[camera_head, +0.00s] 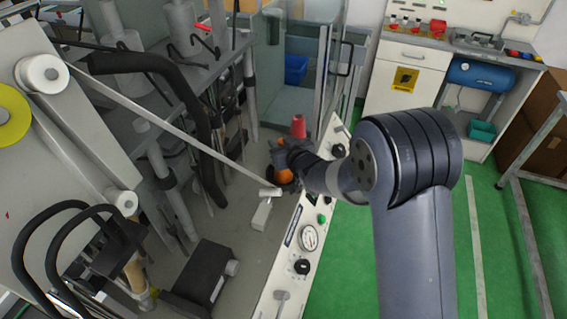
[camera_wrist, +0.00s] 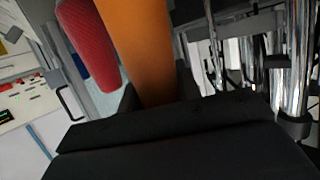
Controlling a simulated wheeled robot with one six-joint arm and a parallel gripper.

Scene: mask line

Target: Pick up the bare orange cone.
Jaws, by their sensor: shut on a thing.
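The orange cone (camera_wrist: 140,45) fills the middle of the wrist view, with a smooth, bare surface. It runs down between the two dark fingers of my gripper (camera_wrist: 158,95), which is shut on it. In the head view only part of the orange cone (camera_head: 284,177) shows, low beside my gripper (camera_head: 281,163), over the machine's grey bed. The cone's ends are hidden or out of view, and I cannot tell whether it touches the bed.
A red, textured cone (camera_wrist: 88,42) is close on the left of the orange one; it also shows in the head view (camera_head: 298,126), just behind my gripper. A control panel (camera_head: 298,240) with dials borders the bed on the right. Chrome rods (camera_wrist: 291,75) rise close by.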

